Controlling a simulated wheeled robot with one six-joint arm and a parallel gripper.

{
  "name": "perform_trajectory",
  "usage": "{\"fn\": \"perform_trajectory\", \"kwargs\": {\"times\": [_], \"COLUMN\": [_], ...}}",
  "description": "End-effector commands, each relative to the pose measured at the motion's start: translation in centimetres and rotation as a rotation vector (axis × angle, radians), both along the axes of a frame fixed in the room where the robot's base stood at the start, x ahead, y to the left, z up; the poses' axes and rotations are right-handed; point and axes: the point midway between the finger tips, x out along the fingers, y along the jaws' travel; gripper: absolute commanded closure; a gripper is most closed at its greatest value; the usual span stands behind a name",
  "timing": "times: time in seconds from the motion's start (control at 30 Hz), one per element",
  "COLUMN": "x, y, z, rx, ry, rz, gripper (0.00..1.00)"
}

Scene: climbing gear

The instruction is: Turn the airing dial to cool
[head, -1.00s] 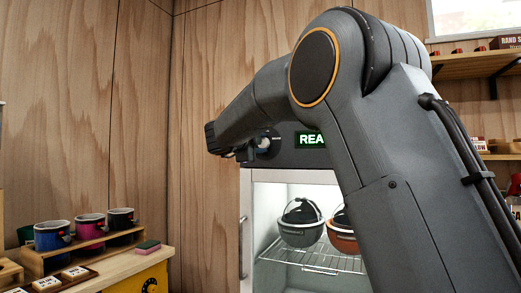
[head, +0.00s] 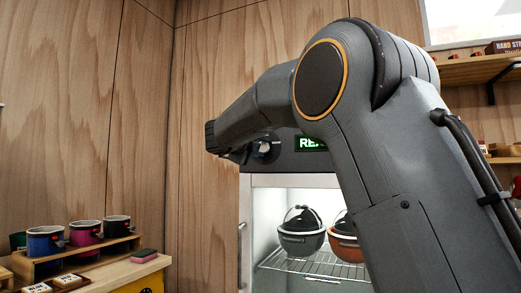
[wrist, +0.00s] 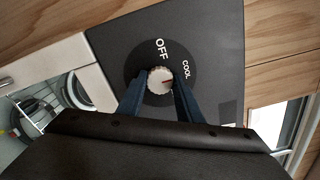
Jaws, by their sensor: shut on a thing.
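The airing dial is a small pale ridged knob (wrist: 160,79) on a round black plate in the wrist view. "OFF" is printed above it and "COOL" to its upper right. A short reddish mark on the knob points right, roughly toward the COOL side. My gripper (wrist: 160,88) has one dark blue finger on each side of the knob and is shut on it. In the head view the dial (head: 265,149) shows in part on the dark panel, with my wrist covering its left side.
The drying cabinet (head: 245,210) has a lit display (head: 311,142), partly hidden by my arm. Mugs (head: 85,232) stand in a wooden holder at left.

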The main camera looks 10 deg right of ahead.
Motion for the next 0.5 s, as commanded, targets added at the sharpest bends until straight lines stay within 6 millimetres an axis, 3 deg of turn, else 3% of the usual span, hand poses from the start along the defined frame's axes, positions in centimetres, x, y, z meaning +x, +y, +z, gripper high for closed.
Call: {"fn": "perform_trajectory", "kwargs": {"times": [0.3, 0.33, 0.4, 0.5], "x": [0.0, 0.0, 0.0, 0.0], "y": [-0.05, -0.05, -0.05, -0.03], "z": [-0.1, -0.1, -0.08, -0.07], "rx": [0.001, 0.001, 0.001, 0.001], "ry": [0.001, 0.001, 0.001, 0.001], "rz": [-0.001, -0.001, -0.001, 0.0], "gripper": [0.9, 0.63, 0.51, 0.49]}}
